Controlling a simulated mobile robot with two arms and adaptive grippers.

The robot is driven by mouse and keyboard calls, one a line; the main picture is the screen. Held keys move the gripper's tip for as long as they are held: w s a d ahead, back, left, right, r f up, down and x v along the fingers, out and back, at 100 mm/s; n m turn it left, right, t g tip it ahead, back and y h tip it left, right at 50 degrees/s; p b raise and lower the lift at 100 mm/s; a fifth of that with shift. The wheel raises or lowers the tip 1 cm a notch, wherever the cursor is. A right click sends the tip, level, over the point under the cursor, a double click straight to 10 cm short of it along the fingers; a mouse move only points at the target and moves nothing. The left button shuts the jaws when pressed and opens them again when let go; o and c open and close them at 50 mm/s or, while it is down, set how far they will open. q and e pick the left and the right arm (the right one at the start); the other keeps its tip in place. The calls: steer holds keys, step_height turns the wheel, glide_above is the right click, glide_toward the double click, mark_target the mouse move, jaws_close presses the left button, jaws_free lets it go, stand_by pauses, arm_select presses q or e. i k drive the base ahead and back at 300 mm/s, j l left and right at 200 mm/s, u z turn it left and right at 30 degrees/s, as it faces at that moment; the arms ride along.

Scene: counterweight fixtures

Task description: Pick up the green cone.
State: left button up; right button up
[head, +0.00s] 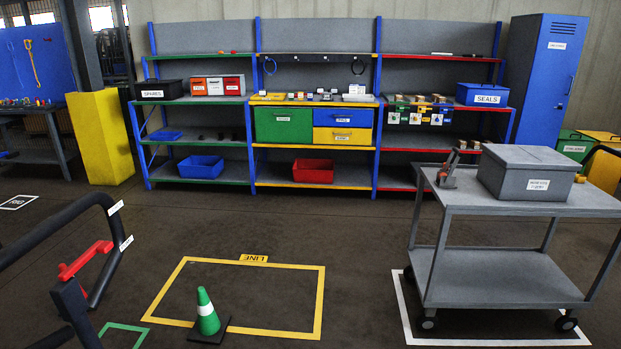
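The green cone (207,321) stands upright on the dark floor in the lower middle of the head view. It has a white band and a dark square base. Its base overlaps the near side of a yellow taped rectangle (322,290) on the floor. Nothing touches the cone from above. Neither of my grippers shows in the head view.
A black tubular frame with a red lever (85,260) stands at left, near a green floor marking (122,328). A grey cart (500,275) carrying a grey box (527,172) stands at right. Shelves (257,170) line the back wall. The floor inside the yellow rectangle is clear.

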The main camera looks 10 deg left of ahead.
mark_target(210, 327)
steer(key=i+u, duration=0.2)
steer(key=i, duration=0.4)
steer(key=i+u, duration=0.2)
steer(key=i, duration=0.45)
steer(key=i+l+u, duration=0.15)
steer(key=i, duration=0.45)
